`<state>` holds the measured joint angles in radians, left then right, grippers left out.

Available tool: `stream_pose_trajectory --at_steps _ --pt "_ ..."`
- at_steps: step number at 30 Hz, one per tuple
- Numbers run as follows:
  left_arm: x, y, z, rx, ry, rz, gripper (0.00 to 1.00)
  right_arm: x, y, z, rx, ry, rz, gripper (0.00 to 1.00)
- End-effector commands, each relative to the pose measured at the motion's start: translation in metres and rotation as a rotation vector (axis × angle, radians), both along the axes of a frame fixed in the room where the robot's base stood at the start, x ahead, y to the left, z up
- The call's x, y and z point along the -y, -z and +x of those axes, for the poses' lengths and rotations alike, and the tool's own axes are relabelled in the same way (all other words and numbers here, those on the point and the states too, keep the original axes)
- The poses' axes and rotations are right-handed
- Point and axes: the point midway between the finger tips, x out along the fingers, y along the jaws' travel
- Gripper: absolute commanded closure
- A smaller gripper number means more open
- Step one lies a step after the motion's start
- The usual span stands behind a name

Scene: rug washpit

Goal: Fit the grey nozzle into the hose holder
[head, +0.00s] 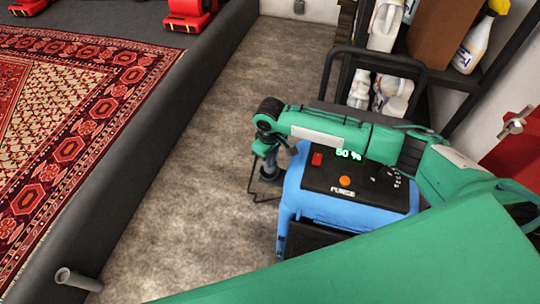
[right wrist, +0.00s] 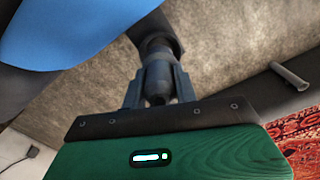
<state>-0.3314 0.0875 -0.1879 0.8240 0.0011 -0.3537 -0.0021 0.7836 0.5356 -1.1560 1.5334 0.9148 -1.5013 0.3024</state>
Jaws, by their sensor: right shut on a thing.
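My right gripper (head: 266,152) is at the left side of the blue machine, pointing down, and is shut on a dark grey piece that looks like the grey nozzle (head: 271,172). In the right wrist view the nozzle (right wrist: 158,70) sits between the two fingers (right wrist: 158,92), with a wider dark collar at its far end. A light grey tube with a flared end (head: 78,280) is on the dark pit kerb at the lower left; it also shows in the right wrist view (right wrist: 291,76). It may be the hose holder; I cannot tell. My left gripper is out of view.
The blue machine (head: 292,208) with a black control top stands beside my gripper. A shelf with white bottles (head: 385,25) is behind it. The dark kerb (head: 165,105) separates the patterned rug (head: 75,120) from a clear strip of grey floor (head: 215,125).

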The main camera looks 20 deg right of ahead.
Motion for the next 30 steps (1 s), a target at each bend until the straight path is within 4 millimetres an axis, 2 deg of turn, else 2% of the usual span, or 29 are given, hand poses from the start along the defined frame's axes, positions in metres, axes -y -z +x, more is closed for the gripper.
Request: stream_pose_trajectory --at_steps 30 --pt "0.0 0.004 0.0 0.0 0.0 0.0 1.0 0.0 0.026 0.0 0.0 0.0 0.0 0.98"
